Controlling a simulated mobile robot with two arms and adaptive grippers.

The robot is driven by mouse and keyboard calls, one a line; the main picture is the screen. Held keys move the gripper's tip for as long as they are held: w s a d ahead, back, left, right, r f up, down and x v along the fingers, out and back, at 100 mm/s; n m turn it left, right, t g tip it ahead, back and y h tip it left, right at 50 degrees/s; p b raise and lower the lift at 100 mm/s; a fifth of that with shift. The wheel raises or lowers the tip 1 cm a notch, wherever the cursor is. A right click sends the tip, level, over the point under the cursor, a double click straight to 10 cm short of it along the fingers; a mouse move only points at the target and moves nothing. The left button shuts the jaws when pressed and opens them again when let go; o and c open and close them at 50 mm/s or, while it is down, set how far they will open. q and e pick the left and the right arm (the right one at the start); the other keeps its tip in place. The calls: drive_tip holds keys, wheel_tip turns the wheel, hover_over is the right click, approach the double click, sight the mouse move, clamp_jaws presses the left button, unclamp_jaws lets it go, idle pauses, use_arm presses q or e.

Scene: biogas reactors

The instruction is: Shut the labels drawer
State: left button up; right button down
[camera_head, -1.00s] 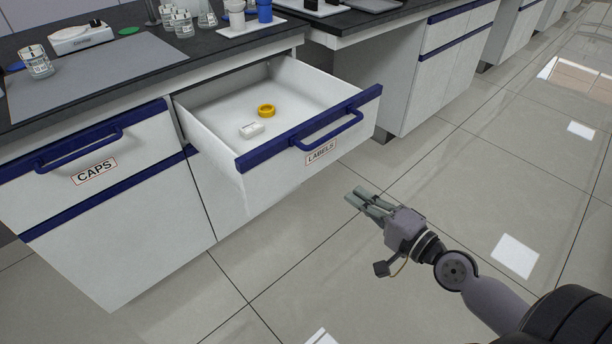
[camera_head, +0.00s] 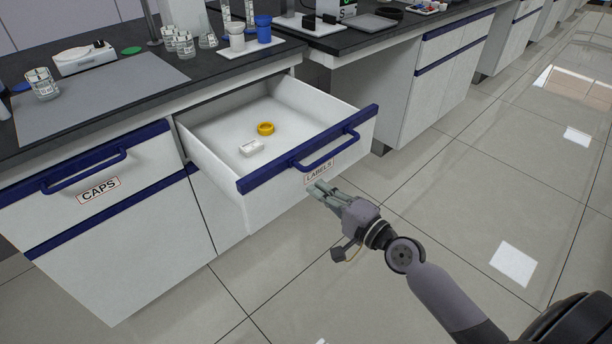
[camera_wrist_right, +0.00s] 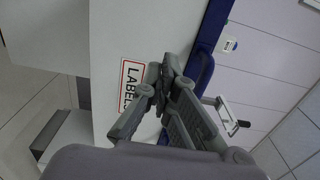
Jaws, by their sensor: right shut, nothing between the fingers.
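The labels drawer (camera_head: 277,201) stands pulled out of the bench, with a white front, a blue top edge and a blue bar handle (camera_head: 327,154). Its label also shows in the right wrist view (camera_wrist_right: 129,84). Inside lie a yellow ring-shaped roll (camera_head: 265,128) and a small white box (camera_head: 251,148). My right gripper (camera_head: 317,189) is shut and empty, just in front of the drawer front, below the handle and by the label. In the right wrist view its fingers (camera_wrist_right: 160,75) overlap the label's edge; I cannot tell whether they touch the front. My left gripper is not in view.
The shut caps drawer (camera_head: 90,170) is to the left. The dark worktop (camera_head: 140,105) above carries glass beakers, a white scale (camera_head: 84,58) and a tray with white and blue bottles (camera_head: 252,48). Another cabinet (camera_head: 425,105) stands to the right. The tiled floor in front is clear.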

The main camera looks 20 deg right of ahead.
sight(297, 176)
drive_tip(key=x, duration=0.4)
drive_tip(key=shift+w+a, duration=0.1)
drive_tip(key=shift+w, duration=0.05)
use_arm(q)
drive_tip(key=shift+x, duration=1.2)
use_arm(e)
drive_tip(key=shift+w+a, duration=0.1)
drive_tip(key=shift+w, duration=0.1)
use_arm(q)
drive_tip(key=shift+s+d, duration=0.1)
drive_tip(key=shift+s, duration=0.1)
